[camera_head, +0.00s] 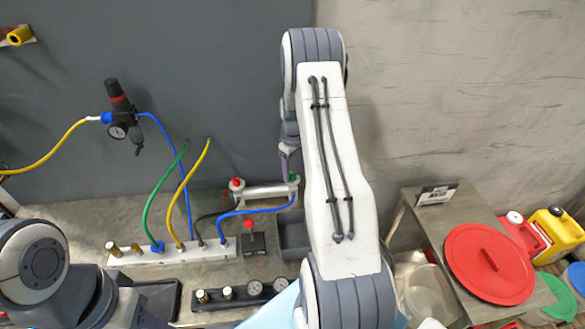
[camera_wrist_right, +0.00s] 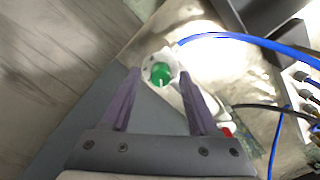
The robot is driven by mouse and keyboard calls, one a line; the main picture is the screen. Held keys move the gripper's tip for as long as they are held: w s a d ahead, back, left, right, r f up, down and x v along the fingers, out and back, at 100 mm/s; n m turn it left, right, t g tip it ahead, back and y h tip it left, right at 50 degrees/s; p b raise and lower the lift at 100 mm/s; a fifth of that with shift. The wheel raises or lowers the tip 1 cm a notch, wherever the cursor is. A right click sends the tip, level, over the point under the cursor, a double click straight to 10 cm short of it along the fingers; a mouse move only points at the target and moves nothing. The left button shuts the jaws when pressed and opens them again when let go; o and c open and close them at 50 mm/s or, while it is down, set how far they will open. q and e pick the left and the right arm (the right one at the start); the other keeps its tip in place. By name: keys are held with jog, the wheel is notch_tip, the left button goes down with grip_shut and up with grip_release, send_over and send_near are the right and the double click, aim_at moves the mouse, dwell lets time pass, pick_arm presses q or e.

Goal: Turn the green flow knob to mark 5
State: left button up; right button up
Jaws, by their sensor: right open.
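The green flow knob (camera_wrist_right: 160,73) sits on a round white dial in the right wrist view; its marks are too small to read. In the head view a bit of the green knob (camera_head: 294,177) shows at the right end of a white manifold bar (camera_head: 264,191), mostly behind my gripper. My right gripper (camera_wrist_right: 161,80) is open, with one purple-grey finger on each side of the dial. I cannot tell if the fingers touch it. In the head view the right gripper (camera_head: 289,160) points down over the knob. My left arm shows at lower left, but its gripper does not.
A blue hose (camera_head: 262,208) runs from the bar's knob end. A red knob (camera_head: 237,184) is at its left end. A red button box (camera_head: 252,240) and a white hose manifold (camera_head: 170,254) stand nearby. A red lid (camera_head: 490,264) lies on the right-hand table.

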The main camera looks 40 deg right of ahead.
jog(key=shift+f, duration=0.1)
grip_shut()
